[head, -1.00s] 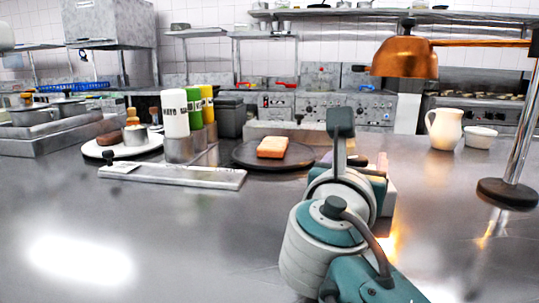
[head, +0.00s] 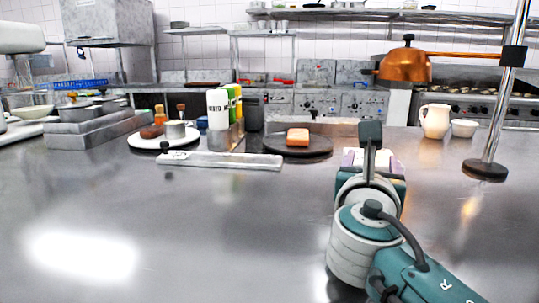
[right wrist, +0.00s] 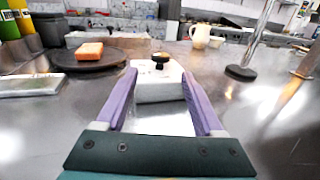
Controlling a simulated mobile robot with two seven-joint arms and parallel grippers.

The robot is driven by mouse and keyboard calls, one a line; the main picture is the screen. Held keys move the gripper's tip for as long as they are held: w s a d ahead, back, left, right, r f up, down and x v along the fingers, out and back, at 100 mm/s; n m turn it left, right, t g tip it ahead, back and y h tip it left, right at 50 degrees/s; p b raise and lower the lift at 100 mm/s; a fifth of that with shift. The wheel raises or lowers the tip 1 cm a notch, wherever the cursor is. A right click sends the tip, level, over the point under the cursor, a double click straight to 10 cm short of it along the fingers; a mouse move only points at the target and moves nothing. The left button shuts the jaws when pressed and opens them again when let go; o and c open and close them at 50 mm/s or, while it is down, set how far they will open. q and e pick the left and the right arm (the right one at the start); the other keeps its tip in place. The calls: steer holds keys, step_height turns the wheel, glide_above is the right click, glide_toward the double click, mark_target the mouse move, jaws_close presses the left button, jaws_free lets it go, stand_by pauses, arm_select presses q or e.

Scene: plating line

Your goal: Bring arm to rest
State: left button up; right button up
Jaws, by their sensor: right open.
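My right gripper (head: 372,158) shows in the head view, pointing away over the steel counter (head: 240,225). In the right wrist view its two purple fingers (right wrist: 158,75) stand apart. A white block-like container with a black knob (right wrist: 160,88) stands beyond and between them; I see no finger closed on it. In the head view the gripper mostly hides this container. My left gripper is not in view.
A copper lamp's stand (head: 485,170), a cream jug (head: 435,120) and a bowl (head: 464,128) are at right. The near counter is clear.

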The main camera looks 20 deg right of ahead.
steer(key=shift+s, duration=0.1)
steer(key=shift+d+r, duration=0.1)
stand_by(0.4)
